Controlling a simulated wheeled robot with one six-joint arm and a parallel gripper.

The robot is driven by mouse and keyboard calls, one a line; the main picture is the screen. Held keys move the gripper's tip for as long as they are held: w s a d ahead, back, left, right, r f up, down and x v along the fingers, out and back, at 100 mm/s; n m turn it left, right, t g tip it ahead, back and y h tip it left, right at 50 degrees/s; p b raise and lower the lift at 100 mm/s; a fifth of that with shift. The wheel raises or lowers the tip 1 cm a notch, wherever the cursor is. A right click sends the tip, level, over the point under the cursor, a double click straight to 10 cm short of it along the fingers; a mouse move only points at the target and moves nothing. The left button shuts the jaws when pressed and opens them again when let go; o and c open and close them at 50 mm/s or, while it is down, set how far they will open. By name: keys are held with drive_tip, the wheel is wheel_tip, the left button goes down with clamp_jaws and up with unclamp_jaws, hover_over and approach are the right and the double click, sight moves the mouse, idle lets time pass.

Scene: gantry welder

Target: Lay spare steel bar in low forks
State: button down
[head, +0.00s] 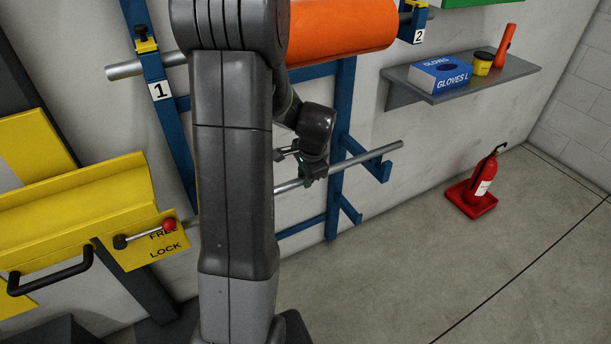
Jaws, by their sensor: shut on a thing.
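The spare steel bar (362,158) is a grey round bar, slanting up to the right. My gripper (314,172) is shut on it near the middle of its visible length. My arm hides the bar's left part. Two low blue forks stick out from the blue rack post: an upper one (370,162) and a lower one (349,209). The bar's right part crosses above or over the upper fork in the picture. I cannot tell whether it touches. The lower fork looks empty. Any forks farther left are hidden by my arm.
An orange roll (342,28) hangs on a bar between blue supports marked 1 (158,90) and 2 (418,36). A yellow trough with a FREE/LOCK lever (145,233) is at left. A shelf (480,80) holds gloves. A red extinguisher (484,178) stands right. The floor between is clear.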

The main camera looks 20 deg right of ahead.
drive_tip(key=shift+f+b, duration=0.35)
drive_tip(key=shift+f, duration=0.15)
drive_tip(key=shift+f+b, duration=1.5)
drive_tip(key=shift+f, duration=0.65)
drive_tip(key=shift+f, duration=0.25)
drive_tip(key=c, duration=1.1)
unclamp_jaws()
drive_tip(key=shift+f, duration=0.1)
drive_tip(key=shift+c, duration=0.2)
drive_tip(key=p+v, duration=0.1)
drive_tip(key=v, duration=1.3)
drive_tip(key=shift+f, duration=0.1)
drive_tip(key=b+x, duration=0.1)
drive_tip(key=x, duration=1.2)
drive_tip(key=shift+f, duration=0.25)
